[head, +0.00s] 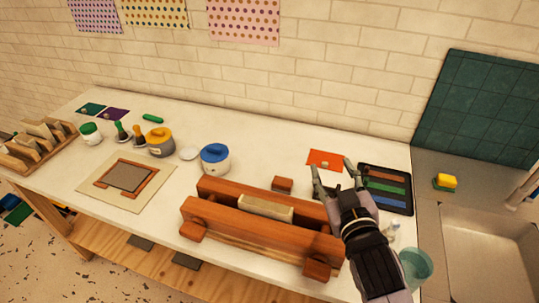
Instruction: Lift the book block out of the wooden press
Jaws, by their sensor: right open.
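The wooden press (255,236) stands at the front edge of the white table, two thick reddish-brown beams with round knobs on the front one. The pale book block (265,208) sits between the beams, with its top edge showing above them. Its lower part is hidden by the front beam. My right gripper (331,173) is open and empty, to the right of and beyond the press, above the table near an orange sheet. It is apart from the book block. My left gripper is not in view.
A black tray with coloured strips (389,187) lies right of my right gripper. A small brown block (283,184) is behind the press. A blue-lidded pot (215,158) stands behind its left end. A teal cup (416,264) is at the front right, near the sink (490,245).

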